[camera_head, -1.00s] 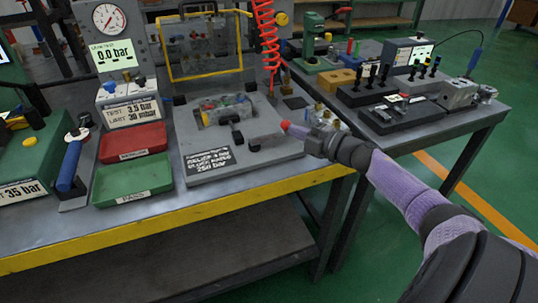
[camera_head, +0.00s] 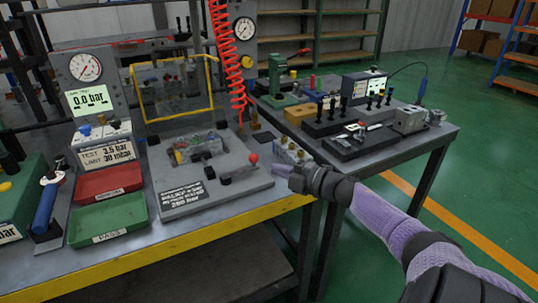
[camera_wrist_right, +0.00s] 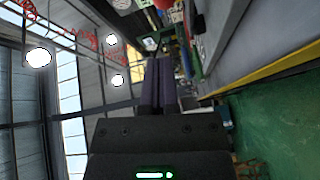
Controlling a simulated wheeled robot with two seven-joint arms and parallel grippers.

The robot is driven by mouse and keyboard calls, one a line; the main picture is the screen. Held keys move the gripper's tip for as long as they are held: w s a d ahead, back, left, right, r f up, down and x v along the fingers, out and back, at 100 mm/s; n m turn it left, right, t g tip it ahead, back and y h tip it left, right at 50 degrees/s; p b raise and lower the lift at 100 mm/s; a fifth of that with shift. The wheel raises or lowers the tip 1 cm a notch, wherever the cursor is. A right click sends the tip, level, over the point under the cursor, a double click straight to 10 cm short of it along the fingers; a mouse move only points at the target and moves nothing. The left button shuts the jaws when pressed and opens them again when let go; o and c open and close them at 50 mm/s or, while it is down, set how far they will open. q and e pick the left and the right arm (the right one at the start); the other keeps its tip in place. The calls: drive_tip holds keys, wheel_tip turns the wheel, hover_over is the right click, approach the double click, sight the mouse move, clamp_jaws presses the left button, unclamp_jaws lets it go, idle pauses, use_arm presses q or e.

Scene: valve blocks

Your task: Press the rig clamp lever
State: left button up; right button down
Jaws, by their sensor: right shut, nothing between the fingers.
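The rig (camera_head: 180,170) is a grey plate on the bench with a valve block (camera_head: 198,148) on it. Its clamp lever (camera_head: 242,171) is a dark bar near the plate's right front corner, with a red ball knob (camera_head: 253,159) standing at its end. My right gripper (camera_head: 276,170) is shut and empty, just right of the knob, at the plate's right edge. A small gap shows between fingertips and knob; depth is hard to judge. In the right wrist view the shut fingers (camera_wrist_right: 151,86) point towards the bench. My left gripper is out of view.
A red tray (camera_head: 108,183) and a green PASS tray (camera_head: 108,221) lie left of the rig. A gauge panel reading 0.0 bar (camera_head: 89,99) stands behind them. A red coiled hose (camera_head: 232,70) hangs behind the rig. A second table (camera_head: 410,150) stands to the right.

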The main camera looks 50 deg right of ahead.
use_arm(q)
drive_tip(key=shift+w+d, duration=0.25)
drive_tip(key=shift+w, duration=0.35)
use_arm(e)
drive_tip(key=s+d, duration=0.4)
drive_tip(key=d, duration=0.1)
drive_tip(key=shift+s+d, duration=0.3)
drive_tip(key=shift+s, duration=0.05)
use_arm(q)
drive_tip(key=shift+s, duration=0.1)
